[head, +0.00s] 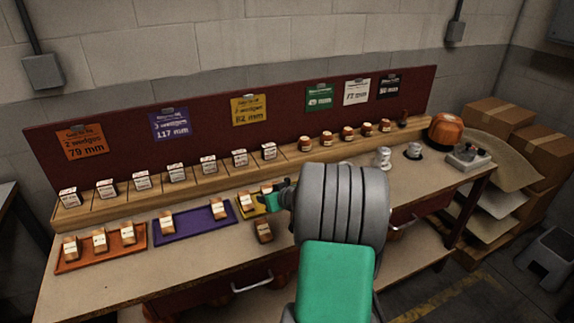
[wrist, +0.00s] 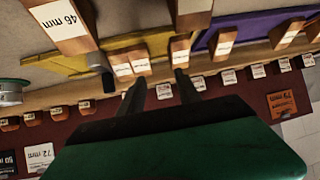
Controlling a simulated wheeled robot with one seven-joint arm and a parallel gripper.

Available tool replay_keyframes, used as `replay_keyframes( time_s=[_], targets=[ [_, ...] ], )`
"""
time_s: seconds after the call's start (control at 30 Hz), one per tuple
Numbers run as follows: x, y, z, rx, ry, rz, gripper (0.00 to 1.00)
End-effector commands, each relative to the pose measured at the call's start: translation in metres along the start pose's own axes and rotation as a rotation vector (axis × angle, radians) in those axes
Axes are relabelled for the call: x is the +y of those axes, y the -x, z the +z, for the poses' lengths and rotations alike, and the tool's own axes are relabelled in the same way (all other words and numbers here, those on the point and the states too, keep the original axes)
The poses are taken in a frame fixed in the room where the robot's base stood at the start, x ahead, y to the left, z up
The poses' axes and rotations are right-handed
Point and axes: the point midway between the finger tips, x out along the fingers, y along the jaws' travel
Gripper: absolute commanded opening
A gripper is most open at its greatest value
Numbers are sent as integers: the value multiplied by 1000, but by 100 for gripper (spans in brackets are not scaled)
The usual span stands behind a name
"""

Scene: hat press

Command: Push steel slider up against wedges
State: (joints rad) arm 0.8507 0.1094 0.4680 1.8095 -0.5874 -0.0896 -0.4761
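The yellow tray (wrist: 65,62) lies under my gripper (wrist: 159,78). It holds labelled wooden wedges (wrist: 131,65) side by side and another wedge (wrist: 180,50) apart from them. A small grey rounded piece (wrist: 107,82), which looks like the steel slider, is at the tray beside the left wedges. My gripper's two dark fingers are spread, with no object clearly between them; the left one is near the paired wedges, the right one near the single wedge. Contact cannot be told. In the head view my arm hides most of the yellow tray (head: 256,211) and the slider.
A loose wedge marked 46 mm (wrist: 62,22) stands in front of the yellow tray. The purple tray (head: 193,224) and orange tray (head: 100,248) hold wedges to the left. A rack (head: 220,180) with several wedges runs along the back. Metal parts (head: 383,157) stand at right.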

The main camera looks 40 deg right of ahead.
Motion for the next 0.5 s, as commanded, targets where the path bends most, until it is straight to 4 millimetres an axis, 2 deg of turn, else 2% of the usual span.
replay_keyframes(
  time_s=[0.03, 0.1, 0.13, 0.2, 0.27, 0.5],
  targets=[
    [40, 4, -4, 60, -28, 49, 40],
    [76, 8, -6, 134, -41, 98, 40],
    [86, 9, -6, 153, -44, 113, 40],
    [98, 8, -8, 180, -48, 130, 40],
    [100, 2, -9, 185, -47, 132, 40],
    [104, -43, -17, 182, -45, 130, 40]
  ],
)
